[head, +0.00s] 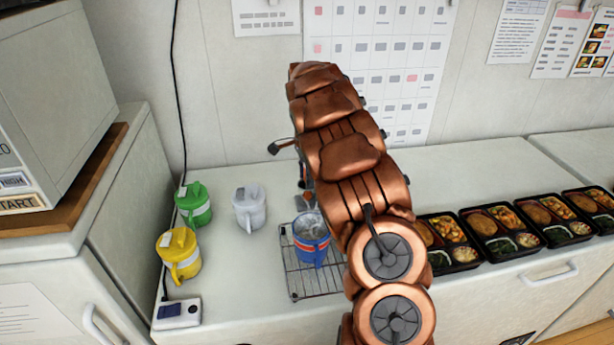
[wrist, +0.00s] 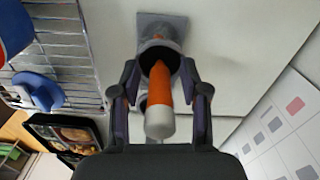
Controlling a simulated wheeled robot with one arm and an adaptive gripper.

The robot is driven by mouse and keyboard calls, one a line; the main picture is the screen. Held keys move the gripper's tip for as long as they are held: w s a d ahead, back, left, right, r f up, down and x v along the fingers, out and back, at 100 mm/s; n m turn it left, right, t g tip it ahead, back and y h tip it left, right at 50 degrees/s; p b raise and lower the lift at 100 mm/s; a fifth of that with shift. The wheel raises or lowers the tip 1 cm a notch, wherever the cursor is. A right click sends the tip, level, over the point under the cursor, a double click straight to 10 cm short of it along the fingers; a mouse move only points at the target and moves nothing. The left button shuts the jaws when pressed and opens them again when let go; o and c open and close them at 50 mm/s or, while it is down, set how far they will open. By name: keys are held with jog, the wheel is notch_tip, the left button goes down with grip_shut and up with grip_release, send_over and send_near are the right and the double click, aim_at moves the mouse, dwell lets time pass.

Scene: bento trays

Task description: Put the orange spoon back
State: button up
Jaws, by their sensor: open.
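The orange spoon (wrist: 161,88) shows in the wrist view as an orange handle with a white end pointing toward the camera. Its far end is in or at a grey holder (wrist: 172,24) with a dark round opening and a flat square base. My gripper (wrist: 160,72) is open, with one finger on each side of the handle. I cannot tell whether either finger touches it. In the head view my arm hides most of this area.
A blue cup with a red band (head: 311,246) stands on a wire rack (head: 296,282). Green (head: 195,206), white (head: 249,209) and yellow (head: 178,254) jugs stand to the left. Several filled bento trays (head: 503,229) line the right. The counter behind the trays is clear.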

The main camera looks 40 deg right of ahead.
notch_tip(320, 180, up, 11)
jog(key=b, duration=0.2)
jog(key=shift+w+r+b, duration=0.1)
jog(key=shift+r+b, duration=0.1)
jog(key=shift+b, duration=0.1)
jog(key=shift+r, duration=0.4)
